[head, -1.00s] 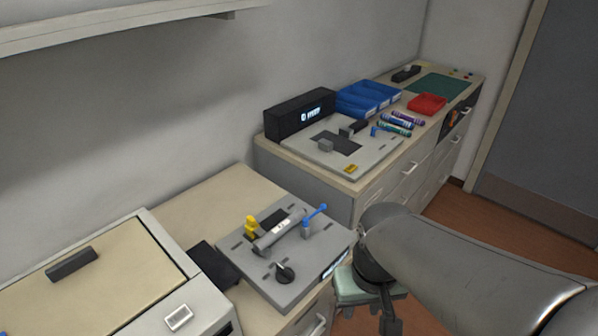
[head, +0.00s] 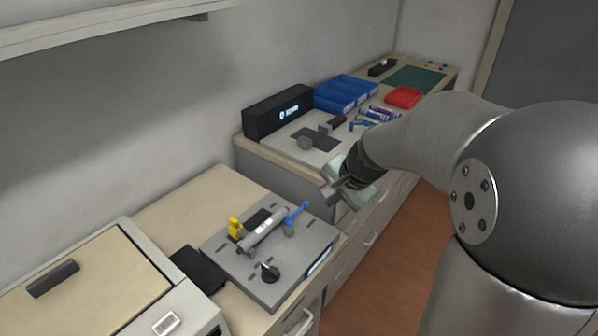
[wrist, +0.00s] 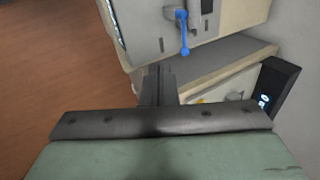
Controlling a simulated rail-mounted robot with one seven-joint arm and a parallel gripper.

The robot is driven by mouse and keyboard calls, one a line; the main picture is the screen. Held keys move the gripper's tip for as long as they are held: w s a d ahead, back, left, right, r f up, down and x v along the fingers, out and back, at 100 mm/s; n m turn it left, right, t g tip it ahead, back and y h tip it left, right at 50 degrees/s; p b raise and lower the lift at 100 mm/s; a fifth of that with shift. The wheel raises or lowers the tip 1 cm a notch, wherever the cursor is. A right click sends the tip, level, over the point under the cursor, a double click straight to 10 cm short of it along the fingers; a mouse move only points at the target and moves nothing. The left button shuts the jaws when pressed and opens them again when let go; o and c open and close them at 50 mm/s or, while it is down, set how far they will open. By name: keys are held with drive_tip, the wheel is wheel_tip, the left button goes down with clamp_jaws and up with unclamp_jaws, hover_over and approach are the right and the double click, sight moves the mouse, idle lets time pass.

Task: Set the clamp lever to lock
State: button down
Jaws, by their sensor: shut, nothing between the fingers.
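The blue clamp lever (head: 297,214) stands at the right side of the near grey fixture plate (head: 282,288), its arm tilted up toward the right. It also shows in the wrist view (wrist: 184,32) at the top centre. A grey toner cartridge (head: 264,233) lies in the fixture beside the lever, between it and a yellow part (head: 235,228). My gripper (head: 331,195) is shut and empty, in the air to the right of the fixture plate and apart from the lever. In the wrist view my fingers (wrist: 158,84) point up toward the plate.
A black dial (head: 270,271) sits at the plate's front. Behind stand a far fixture with another blue lever (head: 361,126), a black box with a display (head: 291,110), blue bins (head: 345,92) and a red tray (head: 404,97). A lidded machine (head: 90,278) stands at left.

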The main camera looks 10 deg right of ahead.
drive_tip(key=w, duration=0.1)
drive_tip(key=w+d+m, duration=0.1)
drive_tip(key=w, duration=0.1)
drive_tip(key=shift+w+d+r+m+t, duration=0.1)
drive_tip(key=shift+w+d+m+t, duration=0.05)
drive_tip(key=shift+d+m+t, duration=0.2)
approach(307, 207)
wheel_tip(307, 207, down, 3)
drive_tip(key=shift+w+a+f+p, duration=0.35)
drive_tip(key=shift+w+f+p, duration=0.2)
drive_tip(key=shift+w, duration=0.2)
drive_tip(key=shift+w+a+f+p, duration=0.35)
drive_tip(key=shift+w+f+p, duration=0.1)
drive_tip(key=shift+w+f, duration=0.25)
